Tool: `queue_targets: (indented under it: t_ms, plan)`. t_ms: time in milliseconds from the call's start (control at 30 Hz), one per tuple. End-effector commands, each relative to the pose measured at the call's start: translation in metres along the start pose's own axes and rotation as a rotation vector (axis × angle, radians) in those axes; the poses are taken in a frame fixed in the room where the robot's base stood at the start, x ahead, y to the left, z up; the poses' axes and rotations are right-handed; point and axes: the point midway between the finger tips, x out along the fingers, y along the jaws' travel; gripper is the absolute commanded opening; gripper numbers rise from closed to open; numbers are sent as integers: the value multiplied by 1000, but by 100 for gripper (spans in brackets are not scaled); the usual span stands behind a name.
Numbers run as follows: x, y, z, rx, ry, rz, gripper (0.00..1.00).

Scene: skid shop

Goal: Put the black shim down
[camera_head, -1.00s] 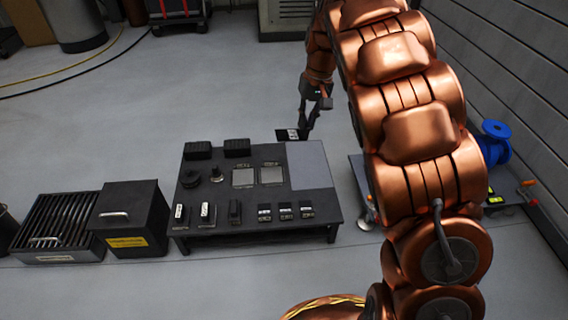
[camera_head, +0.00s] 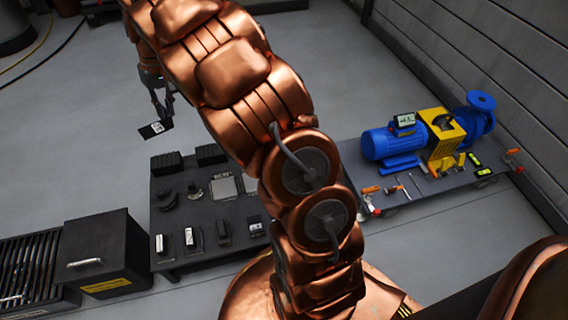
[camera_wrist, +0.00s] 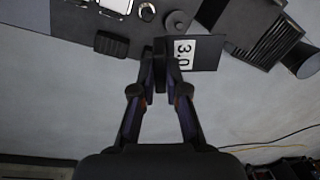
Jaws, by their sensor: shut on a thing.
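The black shim is a thin dark plate with a white label. It shows in the head view (camera_head: 152,130) and in the wrist view (camera_wrist: 206,56), where the label reads 3.0. My gripper (camera_head: 165,108) is shut on one edge of it and holds it out over the floor, past the far edge of the low black bench (camera_head: 200,262). In the wrist view my fingertips (camera_wrist: 160,50) meet at the shim's left edge. My arm hides the right part of the bench in the head view.
The bench holds several small blocks, round parts and labelled pieces. A black lidded box (camera_head: 105,245) and a slatted bin (camera_head: 30,265) stand left of it. A blue pump (camera_head: 392,143) sits on a plate at the right. The floor behind the bench is open.

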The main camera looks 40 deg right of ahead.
Motion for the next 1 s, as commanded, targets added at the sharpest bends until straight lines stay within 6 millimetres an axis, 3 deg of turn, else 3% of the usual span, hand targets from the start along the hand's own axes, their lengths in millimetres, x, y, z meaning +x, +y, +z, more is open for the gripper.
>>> queue_targets:
  t_ms: [267,467,700,833,1000]
  plan:
    - [65,120,13,150,8,24,0]
    - [116,205,48,248,20,44,0]
    - [179,286,122,349,27,68,0]
    - [214,317,172,392,28,81,0]
    - [251,338,236,431,30,98,0]
